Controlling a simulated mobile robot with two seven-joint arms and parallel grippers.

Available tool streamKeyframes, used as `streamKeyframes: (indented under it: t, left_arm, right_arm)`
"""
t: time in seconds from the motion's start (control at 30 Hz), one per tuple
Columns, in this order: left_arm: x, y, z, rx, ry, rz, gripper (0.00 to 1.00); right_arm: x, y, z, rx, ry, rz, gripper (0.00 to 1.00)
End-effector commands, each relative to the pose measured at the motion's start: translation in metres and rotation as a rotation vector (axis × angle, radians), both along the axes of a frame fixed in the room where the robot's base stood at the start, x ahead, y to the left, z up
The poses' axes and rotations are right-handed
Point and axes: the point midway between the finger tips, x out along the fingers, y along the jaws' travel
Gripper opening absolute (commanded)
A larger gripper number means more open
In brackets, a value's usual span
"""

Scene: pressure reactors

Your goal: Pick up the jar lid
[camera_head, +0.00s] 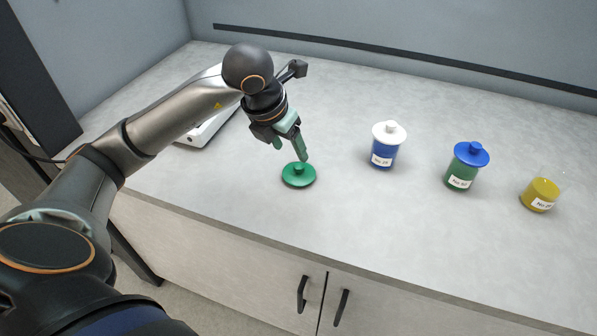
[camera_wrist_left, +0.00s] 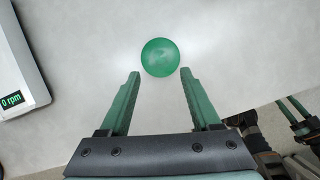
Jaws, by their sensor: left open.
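The green jar lid (camera_head: 298,175) lies flat on the grey counter with its small knob up. In the left wrist view the lid (camera_wrist_left: 160,57) is a green disc just beyond the fingertips, about midway between them. My left gripper (camera_head: 291,153) is open and empty, above and slightly behind the lid in the head view. Its two green fingers (camera_wrist_left: 157,73) are apart in the left wrist view. The lid is apart from the fingers as far as I can tell.
To the right stand a blue jar with a white lid (camera_head: 386,144), a green jar with a blue lid (camera_head: 466,166) and an uncovered yellow container (camera_head: 540,194). A white device (camera_head: 210,125) with an rpm display (camera_wrist_left: 11,99) is at left. The counter's front edge is near the lid.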

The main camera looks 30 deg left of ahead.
Motion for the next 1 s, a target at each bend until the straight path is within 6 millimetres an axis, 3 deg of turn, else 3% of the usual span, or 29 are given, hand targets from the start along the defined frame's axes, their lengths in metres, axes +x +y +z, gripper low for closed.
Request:
streamKeyframes:
  t: [0.6, 0.9, 1.0]
  left_arm:
    - [0.027, -0.001, -0.069, -0.002, 0.001, -0.002, 0.64]
    - [0.029, -0.001, -0.074, -0.002, -0.001, -0.003, 0.64]
    - [0.029, -0.001, -0.073, -0.002, -0.001, -0.002, 0.53]
  right_arm:
    - [0.001, 0.000, 0.002, 0.000, -0.004, 0.000, 0.50]
    - [0.001, 0.000, 0.002, 0.000, -0.004, 0.000, 0.50]
    - [0.001, 0.000, 0.002, 0.000, -0.004, 0.000, 0.50]
